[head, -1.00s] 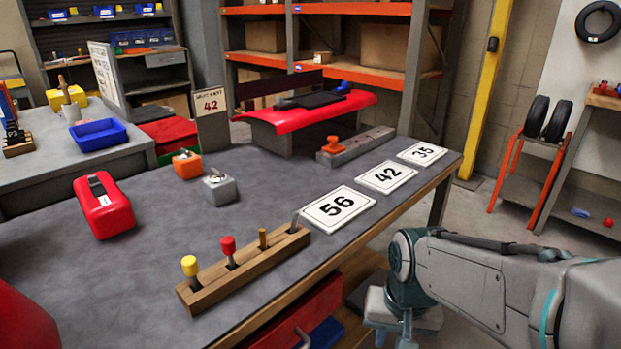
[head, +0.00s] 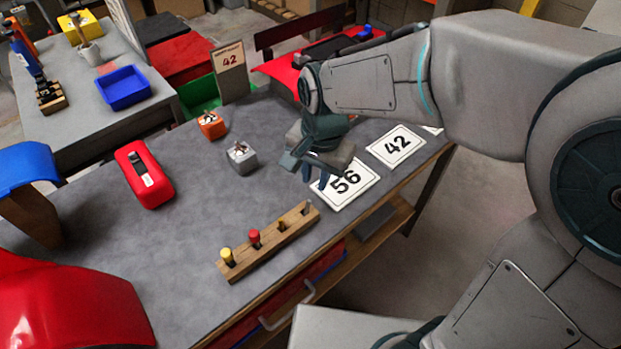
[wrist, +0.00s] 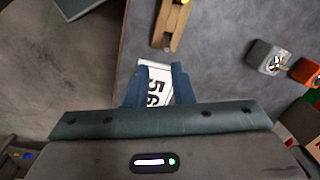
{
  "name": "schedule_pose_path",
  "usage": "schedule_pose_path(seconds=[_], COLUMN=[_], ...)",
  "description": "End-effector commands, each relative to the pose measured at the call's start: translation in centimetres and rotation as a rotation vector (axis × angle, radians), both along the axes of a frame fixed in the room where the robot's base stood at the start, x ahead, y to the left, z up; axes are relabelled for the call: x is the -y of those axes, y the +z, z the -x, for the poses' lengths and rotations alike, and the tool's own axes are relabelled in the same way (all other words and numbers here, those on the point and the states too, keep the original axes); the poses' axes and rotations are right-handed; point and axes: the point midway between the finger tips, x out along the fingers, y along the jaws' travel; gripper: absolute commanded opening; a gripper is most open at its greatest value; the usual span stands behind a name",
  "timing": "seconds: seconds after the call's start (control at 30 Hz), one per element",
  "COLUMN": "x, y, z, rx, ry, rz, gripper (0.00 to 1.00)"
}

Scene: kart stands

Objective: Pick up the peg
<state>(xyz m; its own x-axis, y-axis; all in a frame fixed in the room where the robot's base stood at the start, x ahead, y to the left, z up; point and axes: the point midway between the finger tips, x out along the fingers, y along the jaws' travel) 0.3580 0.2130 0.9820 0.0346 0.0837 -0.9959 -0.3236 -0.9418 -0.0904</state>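A wooden block (head: 268,243) on the grey workbench holds a row of upright pegs: a yellow-topped peg (head: 227,256), a red-topped peg (head: 255,238), a brass-coloured peg (head: 282,226) and a grey peg (head: 306,208) at its far right end. I cannot tell which one the task means. My gripper (head: 315,180) is above the bench by the "56" card (head: 345,184), beyond the block's grey-peg end. In the wrist view my gripper (wrist: 158,80) is open and empty, with the "56" card (wrist: 154,86) seen between its fingers. The wooden block (wrist: 172,28) shows ahead of them.
A silver cube (head: 241,157), an orange cube (head: 211,125) and a red box (head: 145,175) stand on the bench left of my gripper. Bare bench surrounds the block. A red rounded object (head: 65,310) is at the lower left.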

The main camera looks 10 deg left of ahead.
Motion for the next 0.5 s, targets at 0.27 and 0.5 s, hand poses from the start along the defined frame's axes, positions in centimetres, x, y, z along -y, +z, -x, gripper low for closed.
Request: schedule_pose_path(seconds=[0.27,0.5], x=[-0.8,-1.0], y=[0.8,-4.0], z=[-0.2,-0.4], rx=[-0.008,-0.011], ry=[-0.032,-0.036], rz=[0.000,0.002], gripper=[0.21,0.21])
